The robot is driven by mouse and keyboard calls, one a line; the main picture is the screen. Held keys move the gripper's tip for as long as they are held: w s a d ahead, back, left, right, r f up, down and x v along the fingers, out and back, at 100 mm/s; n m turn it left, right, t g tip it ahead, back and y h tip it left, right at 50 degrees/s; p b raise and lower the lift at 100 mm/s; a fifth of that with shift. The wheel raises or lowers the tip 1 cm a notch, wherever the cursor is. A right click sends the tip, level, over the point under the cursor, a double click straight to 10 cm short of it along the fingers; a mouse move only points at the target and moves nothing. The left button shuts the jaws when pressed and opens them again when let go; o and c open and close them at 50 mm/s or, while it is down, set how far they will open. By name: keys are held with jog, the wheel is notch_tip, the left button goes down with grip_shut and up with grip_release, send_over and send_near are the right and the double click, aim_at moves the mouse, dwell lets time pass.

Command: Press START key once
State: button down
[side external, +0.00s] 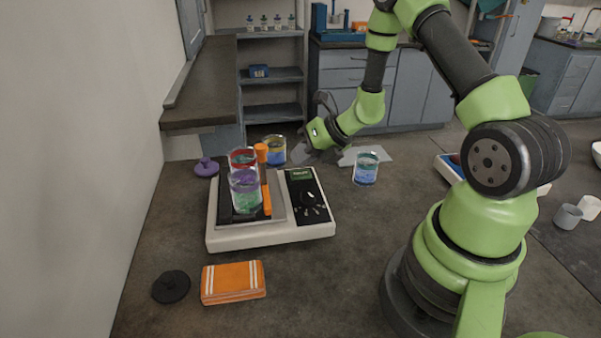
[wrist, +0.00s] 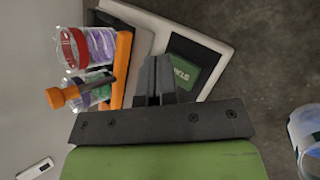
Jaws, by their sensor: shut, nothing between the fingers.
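The sieve shaker (side external: 225,240) is a white-based machine on the dark bench. Its black control panel (side external: 294,190) is on the right side, with a green display (side external: 302,174), a dark knob and small keys; I cannot tell which is START. In the wrist view the panel shows its green display (wrist: 188,72) with lettering; the keys are not distinguishable there. My gripper (side external: 301,154) is beside the panel's far end, apart from the keys. Its fingers (wrist: 156,72) are together and empty, beside the display in the wrist view, hiding part of the machine.
Red-ringed (side external: 241,158) and purple-ringed (side external: 245,190) jars stand on the shaker beside an orange clamp (side external: 265,197). An orange cloth (side external: 233,282) and black lid (side external: 171,287) lie in front.

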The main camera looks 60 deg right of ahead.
jog(key=shift+f, duration=0.1)
dwell(0.5)
jog(key=shift+f, duration=0.3)
